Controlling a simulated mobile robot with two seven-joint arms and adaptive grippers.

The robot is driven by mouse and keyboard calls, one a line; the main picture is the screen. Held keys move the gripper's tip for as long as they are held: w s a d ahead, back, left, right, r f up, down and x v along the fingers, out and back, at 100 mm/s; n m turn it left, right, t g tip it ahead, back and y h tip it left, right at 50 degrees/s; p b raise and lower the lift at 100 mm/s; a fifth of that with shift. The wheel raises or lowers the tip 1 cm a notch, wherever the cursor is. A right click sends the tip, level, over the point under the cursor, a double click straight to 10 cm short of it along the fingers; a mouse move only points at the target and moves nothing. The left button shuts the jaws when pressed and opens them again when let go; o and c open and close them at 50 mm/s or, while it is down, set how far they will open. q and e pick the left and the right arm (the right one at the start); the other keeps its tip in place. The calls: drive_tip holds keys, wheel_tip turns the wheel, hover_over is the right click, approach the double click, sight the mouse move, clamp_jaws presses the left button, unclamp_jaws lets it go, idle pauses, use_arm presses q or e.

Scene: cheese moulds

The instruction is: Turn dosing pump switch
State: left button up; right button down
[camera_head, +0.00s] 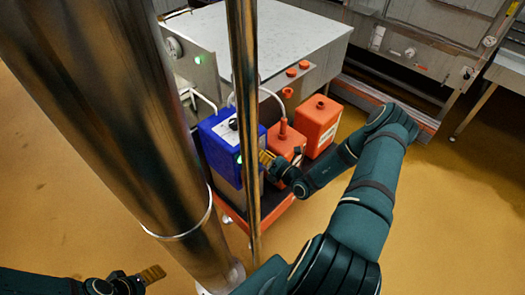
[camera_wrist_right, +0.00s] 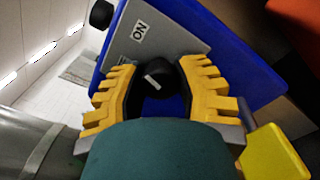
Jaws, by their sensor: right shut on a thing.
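The blue dosing pump (camera_head: 213,148) stands left of the orange cans in the head view, partly hidden by a metal pole. In the right wrist view, its blue casing (camera_wrist_right: 228,52) has a grey panel with an upside-down "ON" label (camera_wrist_right: 139,33). A round black switch knob (camera_wrist_right: 161,78) with a short, slanted white mark sits below the label. The yellow fingers of my right gripper (camera_wrist_right: 160,90) are on both sides of the knob, shut on it. My right gripper (camera_head: 267,162) is at the pump's right side in the head view. My left gripper (camera_head: 150,274) is low at left, only partly visible.
Orange cans (camera_head: 319,122) stand right of the pump on a low orange cart (camera_head: 277,209). A white-topped table (camera_head: 302,34) is behind. A second black knob (camera_wrist_right: 101,14) shows at the wrist view's top. Yellow floor (camera_head: 430,220) is clear at right.

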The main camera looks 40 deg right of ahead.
drive_tip(key=shift+m+p, duration=0.4)
drive_tip(key=shift+m, duration=0.7)
drive_tip(key=c, duration=0.6)
unclamp_jaws()
drive_tip(key=shift+s, duration=0.1)
drive_tip(key=s+d, duration=0.1)
drive_tip(key=s, duration=1)
drive_tip(key=shift+s, duration=0.35)
